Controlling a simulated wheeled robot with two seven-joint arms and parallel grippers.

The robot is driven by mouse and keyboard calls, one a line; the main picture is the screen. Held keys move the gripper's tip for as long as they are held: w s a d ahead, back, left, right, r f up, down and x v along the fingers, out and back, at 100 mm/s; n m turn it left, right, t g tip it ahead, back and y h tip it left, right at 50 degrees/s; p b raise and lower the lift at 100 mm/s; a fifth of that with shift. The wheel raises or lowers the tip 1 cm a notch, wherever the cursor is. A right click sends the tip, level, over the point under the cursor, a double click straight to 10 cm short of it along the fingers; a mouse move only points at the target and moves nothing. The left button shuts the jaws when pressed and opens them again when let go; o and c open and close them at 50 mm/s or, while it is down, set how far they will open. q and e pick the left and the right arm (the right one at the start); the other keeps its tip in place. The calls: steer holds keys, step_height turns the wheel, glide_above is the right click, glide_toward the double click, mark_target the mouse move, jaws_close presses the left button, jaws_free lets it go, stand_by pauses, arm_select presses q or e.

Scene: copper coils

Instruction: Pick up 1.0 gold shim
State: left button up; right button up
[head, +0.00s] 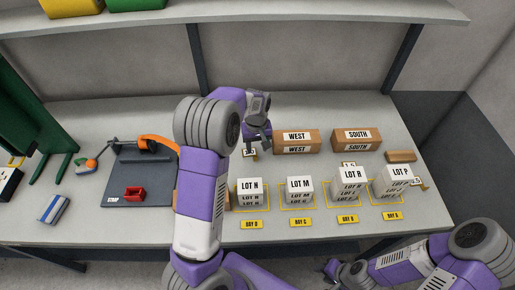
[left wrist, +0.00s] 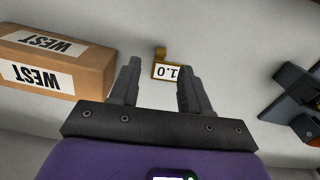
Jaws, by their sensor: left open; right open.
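The gold shim (left wrist: 160,53) lies on the table with a white "1.0" tag (left wrist: 167,72) in the left wrist view. It shows between and beyond the fingertips of my left gripper (left wrist: 156,70), which is open and empty. In the head view the shim's tag (head: 250,153) is just below my left gripper (head: 258,145), partly hidden by it. Other small tagged gold pieces lie near the Lot R box (head: 349,182) and the Lot P box (head: 393,181). My right gripper (head: 343,270) is low at the front of the table, open and empty.
The West box (head: 297,141) stands close to the right of my left gripper, with the South box (head: 356,140) beyond. Lot boxes stand in yellow-outlined bays in front. A dark mat with a red tray (head: 134,193) and orange-armed tool lies left.

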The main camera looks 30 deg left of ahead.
mark_target(256, 161)
arm_select(q)
steer(key=shift+s+f, duration=0.3)
steer(key=shift+f, duration=0.6)
steer(key=f, duration=0.3)
steer(key=f+b, duration=0.1)
steer(key=f, duration=0.1)
steer(key=shift+w+a, duration=0.15)
steer(key=shift+w, duration=0.1)
steer(key=shift+r, duration=0.1)
jaws_close()
